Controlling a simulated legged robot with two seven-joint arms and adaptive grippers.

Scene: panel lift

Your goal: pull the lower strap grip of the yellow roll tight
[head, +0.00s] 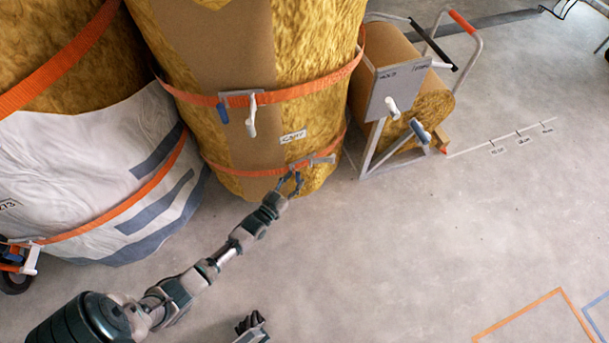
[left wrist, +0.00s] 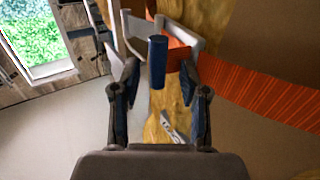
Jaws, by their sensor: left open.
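The yellow roll (head: 310,70) stands upright with a brown panel down its side. Its lower orange strap (head: 235,172) runs around near its base and carries a grey buckle (head: 322,160). My left gripper (head: 290,182) is at this strap, open, and covers the grip in the head view. In the left wrist view, the blue strap grip (left wrist: 157,62) hangs upright between the spread fingers of my left gripper (left wrist: 162,92), with gaps on both sides. A dark gripper, seemingly my right (head: 250,322), shows at the bottom edge; its jaw state is unclear.
An upper orange strap (head: 300,90) with a white handle (head: 251,118) circles the roll above. A white-wrapped roll (head: 90,170) stands close on the left. The floor in front and right is clear.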

